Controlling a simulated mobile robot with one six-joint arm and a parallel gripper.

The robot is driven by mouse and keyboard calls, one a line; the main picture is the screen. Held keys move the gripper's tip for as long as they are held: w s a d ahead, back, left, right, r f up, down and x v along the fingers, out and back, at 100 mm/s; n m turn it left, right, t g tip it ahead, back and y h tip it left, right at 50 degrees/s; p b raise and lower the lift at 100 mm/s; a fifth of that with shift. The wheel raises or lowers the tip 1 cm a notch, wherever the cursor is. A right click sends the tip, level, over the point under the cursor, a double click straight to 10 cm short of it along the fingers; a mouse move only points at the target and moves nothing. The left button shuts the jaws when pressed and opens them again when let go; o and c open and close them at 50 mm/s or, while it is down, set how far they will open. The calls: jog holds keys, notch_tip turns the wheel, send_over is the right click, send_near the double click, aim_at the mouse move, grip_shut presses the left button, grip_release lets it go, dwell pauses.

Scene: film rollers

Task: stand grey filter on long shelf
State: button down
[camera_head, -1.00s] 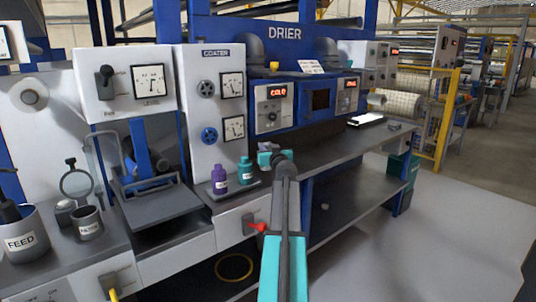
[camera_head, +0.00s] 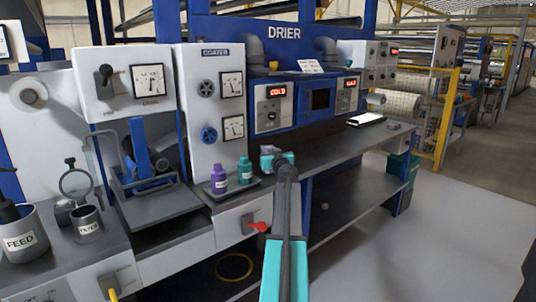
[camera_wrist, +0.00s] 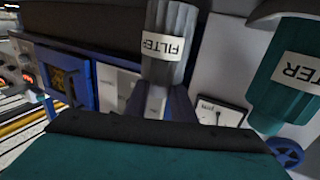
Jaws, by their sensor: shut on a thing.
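The grey filter (camera_wrist: 172,45) is a ribbed grey cylinder with a white FILTER label that reads upside down in the wrist view. My gripper (camera_wrist: 167,98) is shut on it, its dark fingers at the label end. In the head view my gripper (camera_head: 270,153) is above the bench, just right of the bottles; the arm hides most of it and the filter. A long grey shelf (camera_head: 365,188) runs under the drier bench, open at the front, with its left part behind my arm.
A purple bottle (camera_head: 219,180) and a teal bottle (camera_head: 245,171) stand on a small tray. A teal FILTER-labelled container (camera_wrist: 285,75) is close at right in the wrist view. A grey cup (camera_head: 88,226) and FEED pot (camera_head: 22,238) stand at left. The bench top (camera_head: 345,142) right of my gripper is mostly clear.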

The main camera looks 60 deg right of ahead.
jog(key=shift+f, duration=0.5)
jog(key=shift+f, duration=0.15)
jog(key=c, duration=1.5)
grip_release()
jog(key=shift+r, duration=0.25)
jog(key=shift+s+a+f, duration=0.15)
jog(key=shift+s+a, duration=0.1)
jog(key=shift+b+v, duration=0.6)
jog(key=shift+v, duration=5.1)
jog(key=shift+s, duration=0.1)
